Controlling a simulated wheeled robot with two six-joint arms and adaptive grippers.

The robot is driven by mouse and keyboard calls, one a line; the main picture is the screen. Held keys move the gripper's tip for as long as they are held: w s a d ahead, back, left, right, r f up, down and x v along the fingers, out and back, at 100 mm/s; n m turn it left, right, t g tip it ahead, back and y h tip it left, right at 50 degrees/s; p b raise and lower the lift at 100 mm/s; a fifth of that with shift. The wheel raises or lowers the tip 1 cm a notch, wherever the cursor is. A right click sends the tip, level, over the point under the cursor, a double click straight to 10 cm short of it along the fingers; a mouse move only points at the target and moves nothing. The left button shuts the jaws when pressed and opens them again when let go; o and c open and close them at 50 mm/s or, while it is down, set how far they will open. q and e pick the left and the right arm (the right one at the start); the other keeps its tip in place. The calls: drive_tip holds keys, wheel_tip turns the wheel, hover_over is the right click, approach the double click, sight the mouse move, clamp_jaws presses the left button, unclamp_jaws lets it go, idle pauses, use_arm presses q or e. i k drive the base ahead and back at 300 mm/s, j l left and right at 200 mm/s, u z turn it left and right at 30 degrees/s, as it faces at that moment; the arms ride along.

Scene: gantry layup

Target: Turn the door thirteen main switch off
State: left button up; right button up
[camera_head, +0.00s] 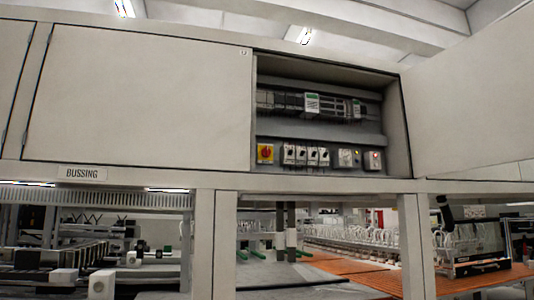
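The knob's position is too small to tell. To its right is a row of several small white switch modules (305,155), then two light boxes with small lit lamps, green (348,158) and red (373,160). Neither of my grippers is in view.
A large panel (470,95), seemingly the swung-open door, stands right of the bay. A closed door (145,95) lies left, above a "BUSSING" label (82,173). White posts (202,240) hold the cabinets over machinery and an orange surface (350,268).

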sight(266, 152)
drive_tip(key=i+l+u, duration=0.1)
drive_tip(key=l, duration=0.35)
drive_tip(key=i+l, duration=0.2)
drive_tip(key=l, duration=0.3)
drive_tip(key=i+l+u, duration=0.15)
drive_tip(key=l, duration=0.35)
drive_tip(key=i+l, duration=0.1)
drive_tip(key=l, duration=0.35)
drive_tip(key=i+l+u, duration=0.15)
drive_tip(key=l, duration=0.85)
drive_tip(key=i+u, duration=0.05)
